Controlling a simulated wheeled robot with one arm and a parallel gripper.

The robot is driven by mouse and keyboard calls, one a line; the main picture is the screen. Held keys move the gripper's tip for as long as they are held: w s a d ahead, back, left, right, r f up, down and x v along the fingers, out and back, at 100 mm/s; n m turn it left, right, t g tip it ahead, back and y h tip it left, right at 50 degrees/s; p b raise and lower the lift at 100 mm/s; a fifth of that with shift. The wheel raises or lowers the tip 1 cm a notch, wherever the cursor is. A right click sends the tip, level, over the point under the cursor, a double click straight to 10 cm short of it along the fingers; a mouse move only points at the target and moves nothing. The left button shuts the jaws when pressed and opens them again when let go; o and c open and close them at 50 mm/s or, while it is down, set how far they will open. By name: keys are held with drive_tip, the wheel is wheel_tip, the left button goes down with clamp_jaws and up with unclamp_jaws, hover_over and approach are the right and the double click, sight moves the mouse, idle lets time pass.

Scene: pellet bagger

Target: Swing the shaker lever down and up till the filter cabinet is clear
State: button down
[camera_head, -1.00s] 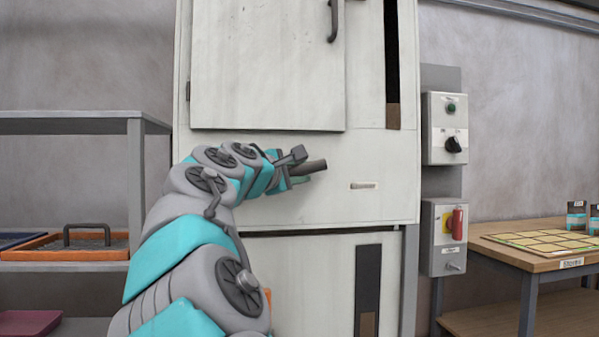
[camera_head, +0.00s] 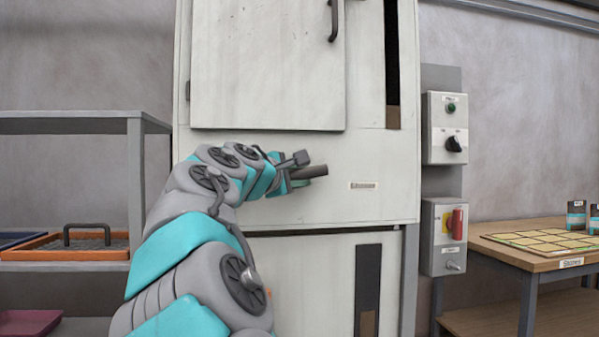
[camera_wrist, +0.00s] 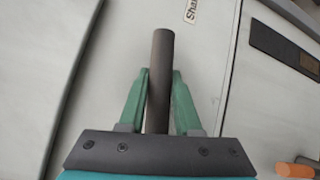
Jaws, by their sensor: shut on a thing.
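The filter cabinet (camera_head: 250,205) is a tall pale grey cabinet in the middle of the head view. The shaker lever (camera_head: 313,171) is a dark bar at its front, left of a small label (camera_head: 363,185). In the wrist view the lever (camera_wrist: 160,75) runs between the two green fingers, its free end beyond them. My gripper (camera_wrist: 160,85) is shut on the lever. My gripper (camera_head: 292,180) also shows in the head view, where my arm hides the lever's base. The dark slot (camera_head: 392,65) at the cabinet's upper right has a brown fill in its lower end.
A grey rack (camera_head: 135,190) with trays stands at left. Switch boxes (camera_head: 445,128) and a red-handled isolator (camera_head: 457,224) are right of the cabinet. A wooden table (camera_head: 540,250) with a yellow grid board stands at far right. A lower window (camera_head: 368,290) shows a little brown.

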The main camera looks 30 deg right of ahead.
wheel_tip(320, 180, down, 7)
drive_tip(key=m+g+y, duration=0.1)
drive_tip(key=m+y, duration=0.1)
drive_tip(key=m, duration=0.1)
drive_tip(key=shift+y, duration=0.4)
drive_tip(key=shift+w+a+f+m+y, duration=0.1)
drive_tip(key=shift+a+f+m+y, duration=0.2)
drive_tip(key=shift+f, duration=0.25)
drive_tip(key=shift+a+f+m+y, duration=0.15)
drive_tip(key=shift+f+m+y, duration=0.2)
drive_tip(key=shift+f, duration=0.2)
drive_tip(key=c, duration=0.6)
unclamp_jaws()
drive_tip(key=b+v, duration=0.1)
drive_tip(key=v, duration=0.6)
drive_tip(key=shift+s+a+r, duration=0.2)
drive_tip(key=shift+a, duration=0.1)
